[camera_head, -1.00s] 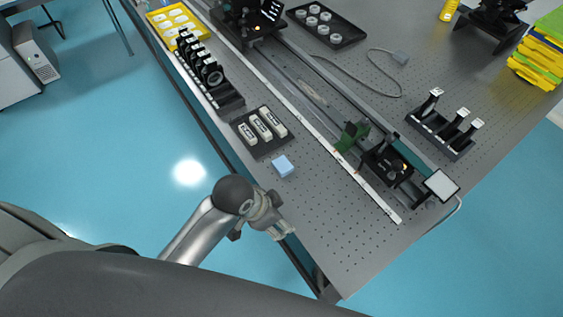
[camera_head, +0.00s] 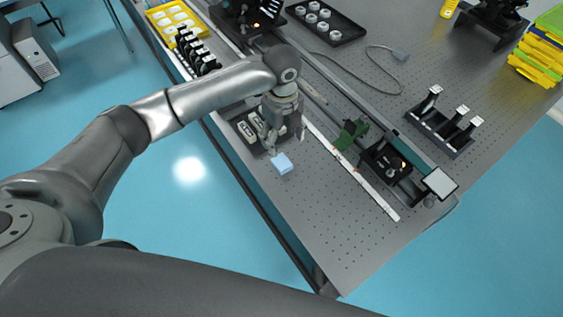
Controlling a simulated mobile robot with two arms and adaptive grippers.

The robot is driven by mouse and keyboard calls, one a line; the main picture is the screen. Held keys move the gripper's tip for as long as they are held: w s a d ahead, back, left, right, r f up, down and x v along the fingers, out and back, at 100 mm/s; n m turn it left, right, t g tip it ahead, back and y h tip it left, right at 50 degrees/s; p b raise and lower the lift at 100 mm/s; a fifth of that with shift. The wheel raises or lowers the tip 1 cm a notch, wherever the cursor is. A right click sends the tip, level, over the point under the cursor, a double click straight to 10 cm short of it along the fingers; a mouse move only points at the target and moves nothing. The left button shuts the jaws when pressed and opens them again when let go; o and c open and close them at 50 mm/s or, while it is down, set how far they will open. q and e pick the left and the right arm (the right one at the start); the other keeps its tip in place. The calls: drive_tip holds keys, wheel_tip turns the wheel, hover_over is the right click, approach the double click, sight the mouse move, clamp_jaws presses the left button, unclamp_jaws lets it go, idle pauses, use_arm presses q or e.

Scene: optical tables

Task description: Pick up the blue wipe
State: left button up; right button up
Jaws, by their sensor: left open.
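The blue wipe (camera_head: 282,164) is a small light-blue square pad lying on the grey optical table (camera_head: 330,235), near its left edge. My left gripper (camera_head: 286,146) hangs just above and behind the wipe, pointing down, with its fingers apart. It is empty, and the wipe lies just in front of its fingertips in the picture. Whether it touches the wipe cannot be made out. My right gripper is not in view.
A dark tray (camera_head: 238,125) with white boxes lies partly hidden behind my left gripper. A white ruler strip (camera_head: 372,190) and a rail with a green holder (camera_head: 350,133) run to the right. A black rack (camera_head: 440,130) stands farther right. The table's front corner is clear.

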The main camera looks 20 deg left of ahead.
use_arm(q)
hover_over(282, 161)
drive_tip(key=f, duration=0.2)
drive_tip(key=f+p, duration=0.1)
drive_tip(key=f, duration=0.2)
drive_tip(key=shift+w+a, duration=0.15)
drive_tip(key=shift+a, duration=0.05)
drive_tip(key=f, duration=0.1)
drive_tip(key=f+p, duration=0.1)
drive_tip(key=f, duration=0.2)
drive_tip(key=shift+s+d+f, duration=0.15)
drive_tip(key=shift+s, duration=0.15)
drive_tip(key=shift+f, duration=0.55)
drive_tip(key=c, duration=0.8)
